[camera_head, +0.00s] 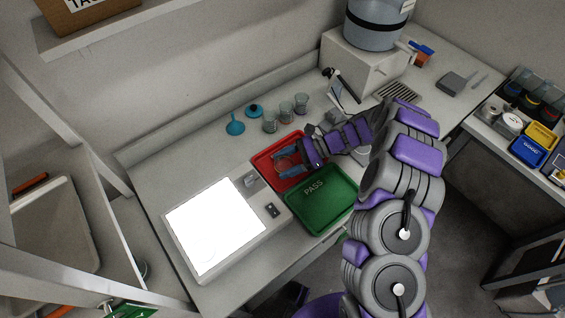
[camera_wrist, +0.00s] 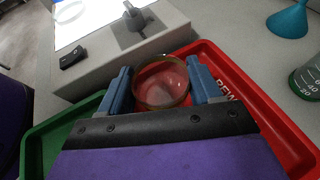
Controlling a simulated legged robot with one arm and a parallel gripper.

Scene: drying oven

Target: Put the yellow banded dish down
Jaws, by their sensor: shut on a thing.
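The yellow banded dish (camera_wrist: 161,83) is a small round clear dish with a yellowish rim, seen in the wrist view between my two blue fingers. My gripper (camera_wrist: 160,88) is shut on it. I cannot tell whether the dish touches the tray floor. In the head view my gripper (camera_head: 283,162) is over the red tray (camera_head: 264,158), and the dish is too small to make out there.
A green tray (camera_head: 322,196) marked PASS lies in front of the red one. A bright light box (camera_head: 214,226) stands to the left. Small beakers (camera_head: 269,122) and a blue funnel (camera_head: 235,126) stand behind the trays. A white box (camera_head: 365,68) carries a large container.

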